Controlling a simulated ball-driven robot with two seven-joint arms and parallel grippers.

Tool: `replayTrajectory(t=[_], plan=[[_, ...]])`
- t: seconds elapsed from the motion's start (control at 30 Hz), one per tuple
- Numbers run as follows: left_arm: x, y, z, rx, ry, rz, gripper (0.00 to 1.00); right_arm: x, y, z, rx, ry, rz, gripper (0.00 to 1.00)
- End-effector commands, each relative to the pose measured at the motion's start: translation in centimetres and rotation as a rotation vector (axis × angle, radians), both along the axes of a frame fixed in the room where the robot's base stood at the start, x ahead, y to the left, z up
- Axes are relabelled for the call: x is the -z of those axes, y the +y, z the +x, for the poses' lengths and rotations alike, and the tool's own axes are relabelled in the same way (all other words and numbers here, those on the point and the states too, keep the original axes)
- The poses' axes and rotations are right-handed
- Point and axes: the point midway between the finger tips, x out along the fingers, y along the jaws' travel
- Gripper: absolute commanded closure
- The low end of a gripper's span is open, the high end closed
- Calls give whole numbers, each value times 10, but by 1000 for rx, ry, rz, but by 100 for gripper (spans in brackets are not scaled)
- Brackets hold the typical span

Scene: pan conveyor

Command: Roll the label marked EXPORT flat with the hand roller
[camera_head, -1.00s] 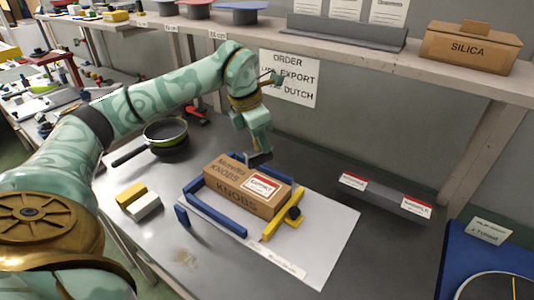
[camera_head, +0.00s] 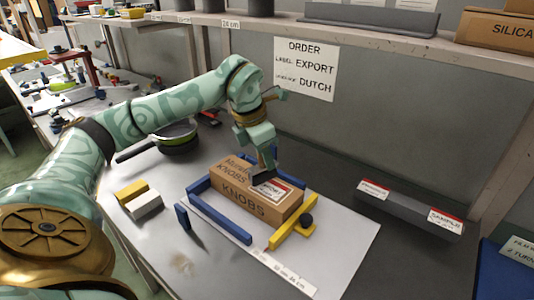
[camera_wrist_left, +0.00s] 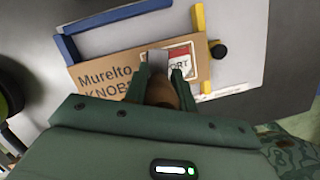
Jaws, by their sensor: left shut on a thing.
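The brown KNOBS box (camera_head: 240,198) lies on a white sheet between blue bars and a yellow bar. A red-and-white label (camera_head: 284,191) is on its top; in the wrist view the label (camera_wrist_left: 185,52) shows the letters "ORT", its left part hidden. My left gripper (camera_head: 268,160) is above the box, shut on the hand roller (camera_head: 261,177). In the wrist view the roller's grey head (camera_wrist_left: 157,58) sits over the label's left edge, with a brown handle between the fingers. I cannot tell whether the roller touches the label. My right gripper is not in view.
The yellow bar (camera_head: 284,236) with a black knob stands right of the box; a blue bar (camera_head: 222,220) runs in front. A grey block with SAMPLE labels (camera_head: 405,208) lies at right. A pan (camera_head: 172,138) is behind left. An order sign (camera_head: 305,68) reads EXPORT, DUTCH.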

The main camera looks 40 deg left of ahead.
Motion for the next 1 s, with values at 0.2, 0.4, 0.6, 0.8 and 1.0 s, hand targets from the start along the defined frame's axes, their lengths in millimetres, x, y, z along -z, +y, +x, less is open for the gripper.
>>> replayTrajectory(t=[0.2, 0.4, 0.6, 0.8, 1.0], plan=[[-2, 0, 0, 0, -2, 0, 97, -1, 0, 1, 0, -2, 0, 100], [-2, 0, 0, 0, -2, 0, 97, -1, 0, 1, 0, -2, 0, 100], [0, 0, 0, 0, -1, 1, 97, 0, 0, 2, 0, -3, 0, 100], [3, 0, 0, 0, -1, 0, 97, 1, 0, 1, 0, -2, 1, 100], [6, 0, 0, 0, -1, 0, 97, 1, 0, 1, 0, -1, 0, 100]])
